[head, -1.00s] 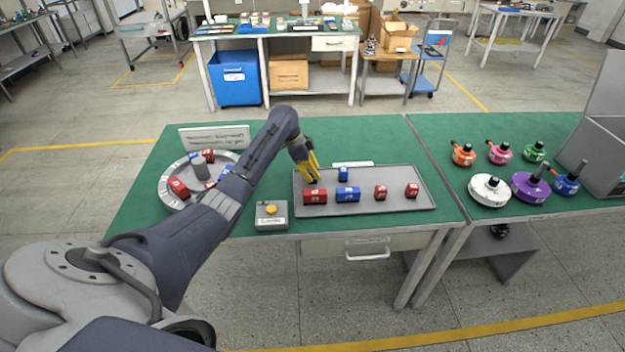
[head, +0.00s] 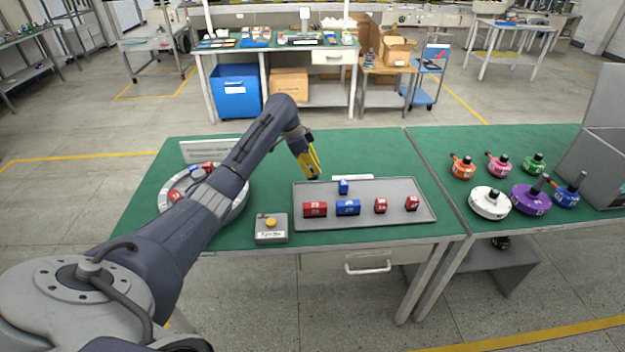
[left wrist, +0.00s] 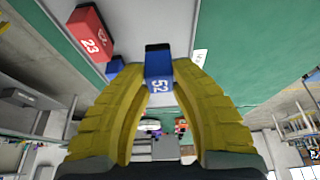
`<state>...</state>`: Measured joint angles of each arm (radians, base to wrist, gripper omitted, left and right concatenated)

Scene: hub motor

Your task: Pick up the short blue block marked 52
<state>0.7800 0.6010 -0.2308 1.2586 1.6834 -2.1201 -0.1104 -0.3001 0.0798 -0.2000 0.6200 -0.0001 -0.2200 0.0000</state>
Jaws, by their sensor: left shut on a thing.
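My left gripper (head: 315,176) is above the back left part of the grey tray (head: 410,187). In the left wrist view its yellow fingers (left wrist: 158,88) are shut on a short blue block marked 52 (left wrist: 159,84), which sits between the fingertips. In the head view the held block is mostly hidden by the fingers. Another short blue block (head: 343,187) stands on the tray to the right of the gripper. A longer blue block (head: 348,207) lies in front of it. My right gripper is not in view.
Red blocks (head: 315,209) stand along the tray's front. A round grey tray (head: 240,200) with blocks is at left, partly behind my arm. A box with a yellow button (head: 271,228) stands at the table's front edge. Coloured motors (head: 489,203) stand on the right table.

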